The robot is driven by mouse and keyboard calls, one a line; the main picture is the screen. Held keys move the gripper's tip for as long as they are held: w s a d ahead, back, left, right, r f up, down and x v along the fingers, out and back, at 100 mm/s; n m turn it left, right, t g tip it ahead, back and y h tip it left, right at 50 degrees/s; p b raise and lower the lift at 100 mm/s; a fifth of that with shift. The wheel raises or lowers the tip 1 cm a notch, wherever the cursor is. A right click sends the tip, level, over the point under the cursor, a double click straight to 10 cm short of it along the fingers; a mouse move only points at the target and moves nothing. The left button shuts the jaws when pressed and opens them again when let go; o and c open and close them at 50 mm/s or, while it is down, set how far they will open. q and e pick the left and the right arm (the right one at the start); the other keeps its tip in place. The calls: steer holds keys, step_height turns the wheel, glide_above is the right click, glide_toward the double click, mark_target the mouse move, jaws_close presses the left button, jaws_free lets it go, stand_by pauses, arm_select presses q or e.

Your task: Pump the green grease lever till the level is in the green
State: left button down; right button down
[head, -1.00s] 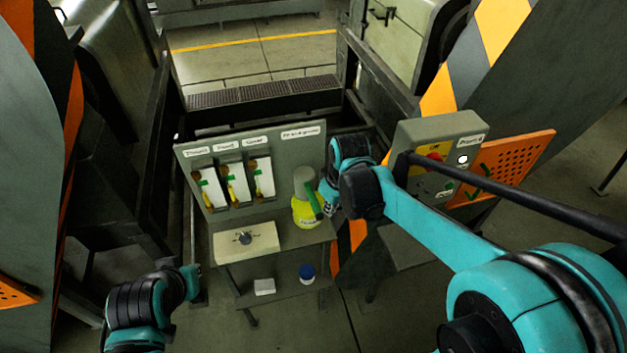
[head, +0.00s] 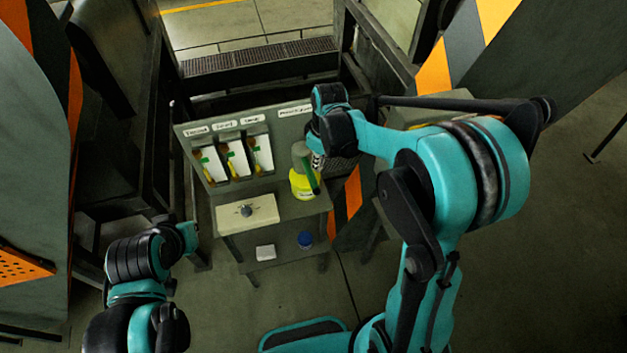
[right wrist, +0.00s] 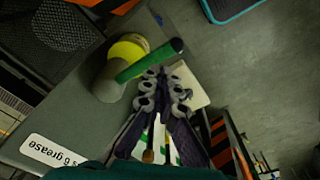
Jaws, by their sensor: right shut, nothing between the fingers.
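The green grease lever (head: 310,176) slants down across the front of a grey cylinder and yellow pot (head: 303,186) on the right of the grey panel. In the right wrist view the lever (right wrist: 150,61) crosses just beyond my fingertips. My right gripper (head: 318,160) is beside the lever, partly hidden by its own wrist; its fingers (right wrist: 165,84) are shut and empty. I cannot tell whether they touch the lever. Three gauges (head: 233,160) with green and yellow marks stand left of it; their levels are too small to read. My left gripper (head: 188,238) is low at the left, its fingers unclear.
A cream box with a knob (head: 247,213) sits below the gauges. A white block (head: 265,252) and a blue-topped item (head: 305,239) are on the lower shelf. A striped guard (head: 350,205) stands just right of the panel. Open floor (head: 450,320) lies at the lower right.

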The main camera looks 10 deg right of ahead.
mark_target(315, 182)
steer(key=shift+w+a+f+b, duration=0.15)
steer(key=shift+f+b, duration=0.8)
steer(key=shift+f, duration=0.7)
steer(key=shift+w+a+f+b, duration=0.1)
steer(key=shift+f+b, duration=0.85)
steer(key=shift+f, duration=0.65)
